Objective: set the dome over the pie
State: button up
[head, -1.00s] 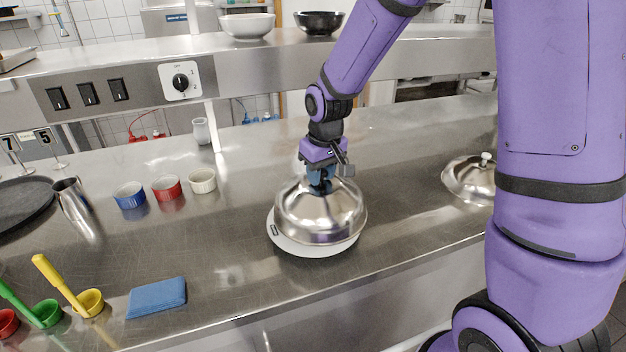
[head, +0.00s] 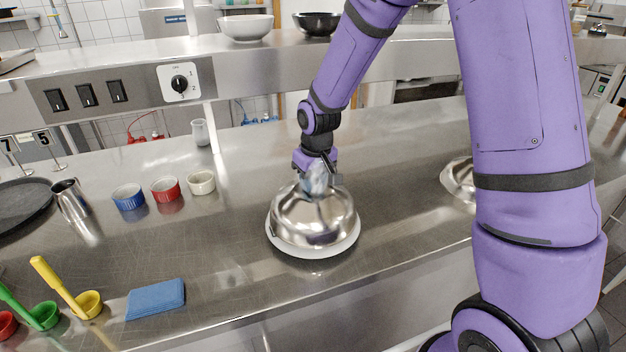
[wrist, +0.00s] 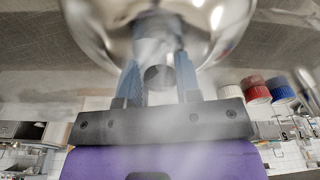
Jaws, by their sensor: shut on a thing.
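A shiny steel dome (head: 312,218) sits over a white plate (head: 297,252) in the middle of the counter in the head view. The plate's rim shows around the dome's left and front edge. The dome looks about level and centred; I cannot tell if its rim touches the plate. No pie shows; anything under the dome is hidden. My gripper (head: 316,182) is above the dome, shut on its knob. In the wrist view, the blue fingers of my gripper (wrist: 158,85) stand on both sides of the knob, with the dome (wrist: 100,25) beyond.
A second steel dome (head: 458,182) is at the right, partly behind my arm. Blue (head: 128,197), red (head: 166,190) and white (head: 201,183) ramekins stand to the left. A folded blue cloth (head: 155,299) lies front left. A shelf (head: 240,70) runs behind.

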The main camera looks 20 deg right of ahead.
aim_at(317, 191)
jog(key=shift+f, duration=0.55)
jog(key=o, duration=0.9)
jog(key=shift+o, duration=0.2)
notch_tip(317, 191, up, 13)
jog(key=s, duration=0.1)
jog(key=shift+s+d+r, duration=0.2)
jog(key=shift+s, duration=0.1)
jog(key=s+d+r+m+t, duration=0.15)
jog(key=s+d+r, duration=0.25)
jog(key=s+r, duration=0.8)
jog(key=s+d+r+m+t, duration=0.1)
jog(key=s+d+t, duration=0.1)
jog(key=s, duration=1.3)
jog(key=shift+s+d, duration=0.25)
jog(key=shift+s, duration=0.15)
